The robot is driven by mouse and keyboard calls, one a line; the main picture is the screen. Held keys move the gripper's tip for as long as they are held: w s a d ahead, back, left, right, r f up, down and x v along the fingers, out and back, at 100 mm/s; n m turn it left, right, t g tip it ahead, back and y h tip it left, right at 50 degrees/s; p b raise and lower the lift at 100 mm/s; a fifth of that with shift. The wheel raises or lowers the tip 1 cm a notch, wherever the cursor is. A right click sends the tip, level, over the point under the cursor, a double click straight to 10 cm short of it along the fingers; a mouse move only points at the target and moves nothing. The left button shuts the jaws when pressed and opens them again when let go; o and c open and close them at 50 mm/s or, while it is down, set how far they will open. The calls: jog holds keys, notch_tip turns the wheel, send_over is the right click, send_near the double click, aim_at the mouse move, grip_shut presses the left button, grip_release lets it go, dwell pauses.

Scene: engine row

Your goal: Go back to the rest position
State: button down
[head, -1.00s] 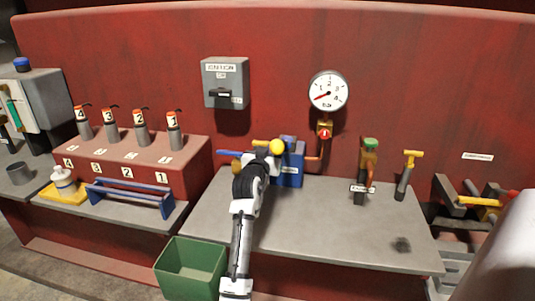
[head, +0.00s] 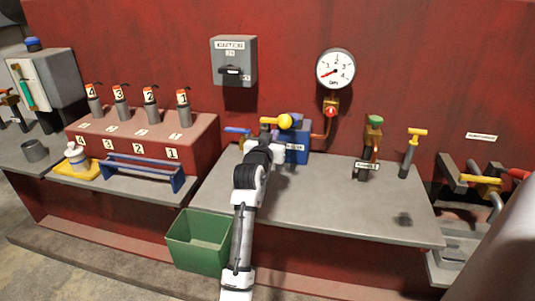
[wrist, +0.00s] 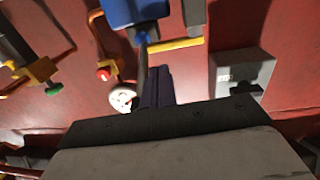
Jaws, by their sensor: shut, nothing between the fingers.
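My gripper (wrist: 157,78) is shut and empty; its dark fingers lie together in the wrist view. In the head view my arm reaches up from the bottom edge to the back of the middle bench, and the fingers are hard to make out there. The arm's end is just left of and in front of a blue box (head: 297,151) with a yellow knob (head: 284,120). The blue box (wrist: 138,12) also shows in the wrist view, beyond the fingertips. I cannot tell whether the fingers touch anything.
The middle bench (head: 320,207) is mostly bare on its right. A green-topped valve (head: 374,135) and a yellow-handled lever (head: 412,150) stand there. A green bin (head: 198,242) is left of my arm. A switch box (head: 234,62) and gauge (head: 335,68) hang on the red wall.

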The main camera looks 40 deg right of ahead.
jog(key=b+v, duration=0.1)
jog(key=v, duration=0.5)
jog(key=shift+s+f, duration=0.2)
jog(key=shift+s, duration=0.35)
jog(key=shift+a, duration=0.15)
